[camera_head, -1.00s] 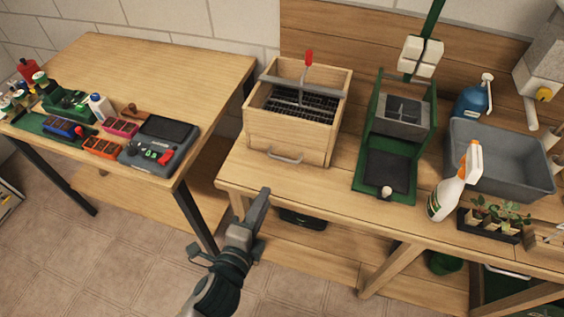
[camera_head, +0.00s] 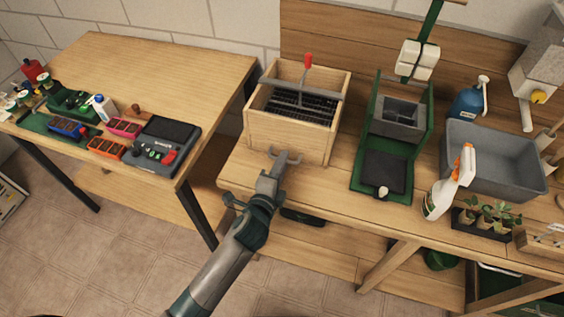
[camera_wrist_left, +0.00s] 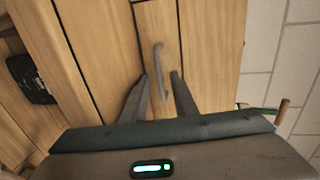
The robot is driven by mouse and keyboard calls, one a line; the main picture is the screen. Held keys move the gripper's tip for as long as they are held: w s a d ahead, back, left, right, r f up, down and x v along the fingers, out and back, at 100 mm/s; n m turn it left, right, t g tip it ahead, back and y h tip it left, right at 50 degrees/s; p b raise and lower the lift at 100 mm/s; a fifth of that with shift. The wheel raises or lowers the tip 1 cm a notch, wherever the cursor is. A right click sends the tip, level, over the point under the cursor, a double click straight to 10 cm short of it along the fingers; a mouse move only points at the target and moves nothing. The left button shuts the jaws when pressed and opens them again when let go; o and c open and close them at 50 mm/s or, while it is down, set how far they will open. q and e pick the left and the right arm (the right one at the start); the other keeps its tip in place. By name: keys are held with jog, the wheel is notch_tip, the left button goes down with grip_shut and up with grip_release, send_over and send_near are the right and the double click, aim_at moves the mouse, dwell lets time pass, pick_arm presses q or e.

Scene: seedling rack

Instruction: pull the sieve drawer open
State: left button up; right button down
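The sieve box (camera_head: 290,137) is a light wooden box on the bench, with a dark mesh and a red-tipped lever on top. Its grey drawer handle (camera_head: 291,158) is on the lower front and shows in the wrist view as a curved bar (camera_wrist_left: 159,68). The drawer looks closed. My left gripper (camera_head: 278,162) is just in front of the handle. In the left wrist view its fingers (camera_wrist_left: 159,88) are apart with the handle's near end between or just beyond their tips; contact cannot be told. My right gripper is not in view.
A green press (camera_head: 386,190) stands right of the box, then a spray bottle (camera_head: 450,185) and a grey basin (camera_head: 500,185). A second table (camera_head: 160,70) with a control unit stands left, across a gap. The floor in front is clear.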

pick_arm(q)
jog(key=shift+w, duration=0.15)
grip_shut()
jog(key=shift+f, duration=0.1)
dwell(1.4)
